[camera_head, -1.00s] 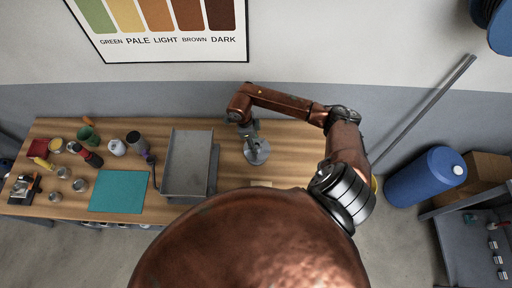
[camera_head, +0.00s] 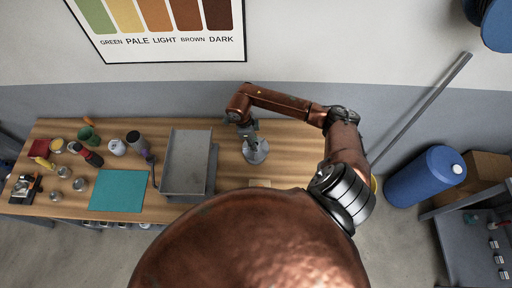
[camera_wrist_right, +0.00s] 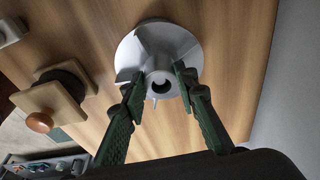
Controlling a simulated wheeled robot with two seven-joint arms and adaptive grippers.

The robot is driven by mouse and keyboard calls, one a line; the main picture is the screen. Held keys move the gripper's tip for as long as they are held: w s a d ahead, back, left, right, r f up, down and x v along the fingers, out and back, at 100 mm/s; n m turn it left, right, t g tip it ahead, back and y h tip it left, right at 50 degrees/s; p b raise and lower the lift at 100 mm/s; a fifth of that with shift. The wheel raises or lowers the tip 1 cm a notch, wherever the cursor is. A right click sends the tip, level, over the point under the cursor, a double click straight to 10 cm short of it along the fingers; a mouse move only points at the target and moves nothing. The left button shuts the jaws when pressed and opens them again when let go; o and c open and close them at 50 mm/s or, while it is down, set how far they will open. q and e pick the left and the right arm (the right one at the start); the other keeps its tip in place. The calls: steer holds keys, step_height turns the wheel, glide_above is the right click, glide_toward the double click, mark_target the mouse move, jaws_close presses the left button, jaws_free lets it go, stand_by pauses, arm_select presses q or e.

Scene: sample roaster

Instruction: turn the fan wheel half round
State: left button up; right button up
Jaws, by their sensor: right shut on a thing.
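The fan wheel (camera_head: 257,154) is a grey disc with upright vanes and a round central hub, standing on the wooden bench right of the grey tray. It also shows in the right wrist view (camera_wrist_right: 181,42). My right gripper (camera_head: 250,136) reaches down over it from above. In the right wrist view its two green fingers (camera_wrist_right: 160,78) are on opposite sides of the hub, shut on the wheel. The hub's open bore faces the camera between the fingertips. My left gripper is not in view.
A grey tray (camera_head: 187,160) stands left of the wheel, with a teal mat (camera_head: 118,190) and several cups and jars further left. In the wrist view a wooden block with a knob (camera_wrist_right: 40,122) is near the left finger. The bench right of the wheel is clear.

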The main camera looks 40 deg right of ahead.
steer(key=shift+d, duration=0.2)
steer(key=shift+m, duration=0.3)
steer(key=m, duration=0.2)
steer(key=shift+w+d+m+g, duration=0.1)
steer(key=shift+d+m+g, duration=0.05)
steer(key=shift+m+g, duration=0.15)
steer(key=m, duration=0.3)
steer(key=shift+d+y, duration=0.1)
steer(key=shift+y, duration=0.3)
steer(key=m+y, duration=0.1)
steer(key=m, duration=0.3)
steer(key=shift+d+m, duration=0.15)
steer(key=shift+m, duration=0.25)
steer(key=m+y, duration=0.1)
steer(key=m, duration=0.5)
steer(key=shift+d, duration=0.1)
steer(key=m, duration=0.4)
steer(key=shift+s+t+y, duration=0.2)
steer(key=shift+t+y, duration=0.1)
steer(key=shift+t, duration=0.1)
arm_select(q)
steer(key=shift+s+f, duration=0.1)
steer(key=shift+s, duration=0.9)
arm_select(e)
steer(key=shift+m, duration=0.5)
steer(key=o, duration=1.1)
